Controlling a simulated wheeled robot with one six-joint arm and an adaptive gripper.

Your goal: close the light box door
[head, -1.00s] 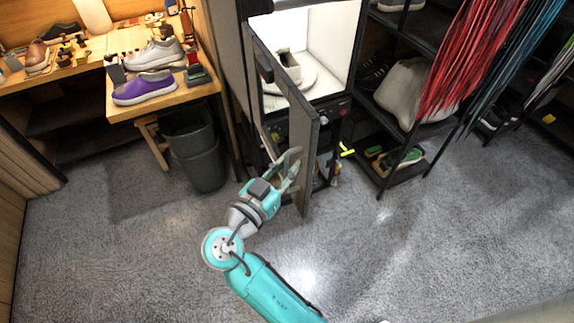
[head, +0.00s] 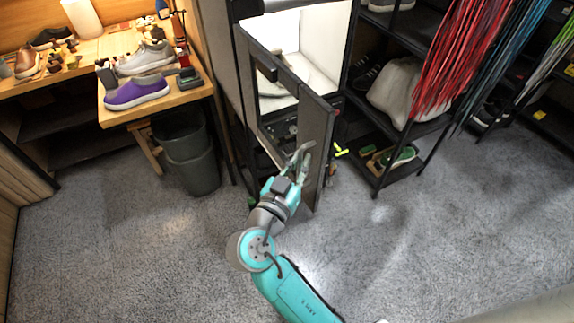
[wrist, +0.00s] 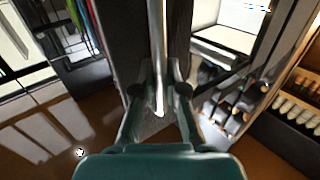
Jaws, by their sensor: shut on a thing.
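The light box (head: 325,32) has a bright white interior. Its grey-framed door (head: 317,140) stands partly open, swung out toward me and covering part of the opening. My gripper (head: 302,158) is at the free-edge side of the door, low down. In the wrist view my gripper (wrist: 160,95) has its fingers either side of a pale vertical bar (wrist: 157,60), which looks like the door's handle, and is shut on it. A round white turntable (head: 296,72) inside the box is partly hidden by the door.
A black shelf rack (head: 400,135) with shoes and a white bag stands right of the box. Red laces (head: 450,60) hang there. A workbench (head: 205,85) with a purple shoe (head: 137,92) and a grey bin (head: 192,160) are to the left. The floor in front is clear.

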